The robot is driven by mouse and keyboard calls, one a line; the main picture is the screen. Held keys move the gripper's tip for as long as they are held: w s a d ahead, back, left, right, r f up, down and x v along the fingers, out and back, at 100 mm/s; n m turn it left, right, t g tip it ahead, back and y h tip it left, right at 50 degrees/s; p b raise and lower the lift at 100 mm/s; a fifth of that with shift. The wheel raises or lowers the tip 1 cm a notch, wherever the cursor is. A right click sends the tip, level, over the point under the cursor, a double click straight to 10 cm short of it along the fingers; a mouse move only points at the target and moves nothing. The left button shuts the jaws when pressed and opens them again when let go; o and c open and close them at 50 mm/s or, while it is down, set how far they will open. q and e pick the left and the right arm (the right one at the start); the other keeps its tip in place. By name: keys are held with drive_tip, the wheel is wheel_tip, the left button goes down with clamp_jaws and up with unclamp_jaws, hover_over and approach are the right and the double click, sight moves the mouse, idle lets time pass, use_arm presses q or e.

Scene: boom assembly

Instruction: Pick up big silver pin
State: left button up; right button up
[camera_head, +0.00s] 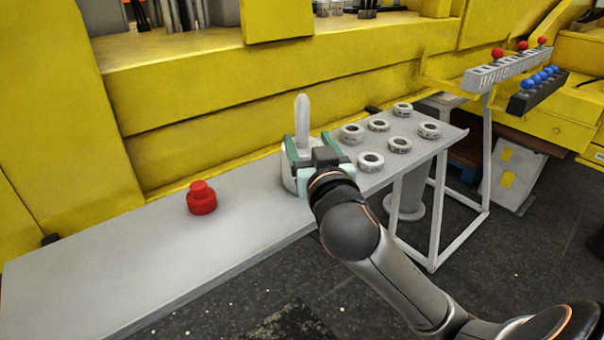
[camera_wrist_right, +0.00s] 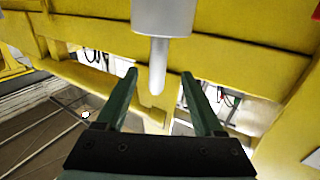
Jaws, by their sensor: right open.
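The big silver pin (camera_head: 302,122) stands upright on the grey table, with a narrow rounded shaft above a wider base (camera_head: 288,178). My right gripper (camera_head: 308,146) is at the pin, its green fingers open to either side of the shaft. The gripper and wrist hide part of the pin's lower section. In the right wrist view the pin (camera_wrist_right: 158,66) appears upside down, its shaft between the open fingertips (camera_wrist_right: 159,76) with a gap on each side. I cannot tell how far the fingers reach past the shaft. My left gripper is not in view.
A red capped part (camera_head: 201,198) stands on the grey table (camera_head: 120,265) to the left. Several silver rings (camera_head: 371,161) lie to the right of the pin. A yellow machine wall (camera_head: 200,140) runs close behind. A rack with red knobs (camera_head: 505,70) is at the far right.

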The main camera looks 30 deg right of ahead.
sight(304, 125)
drive_tip(key=shift+x, duration=1.15)
drive_tip(key=p+x, duration=0.1)
drive_tip(key=x, duration=0.4)
drive_tip(key=shift+s+d+r, duration=0.1)
drive_tip(key=shift+r, duration=0.05)
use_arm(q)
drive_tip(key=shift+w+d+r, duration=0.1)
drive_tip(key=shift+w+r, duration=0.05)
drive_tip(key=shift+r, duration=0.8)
use_arm(e)
clamp_jaws()
drive_tip(key=shift+r, duration=0.2)
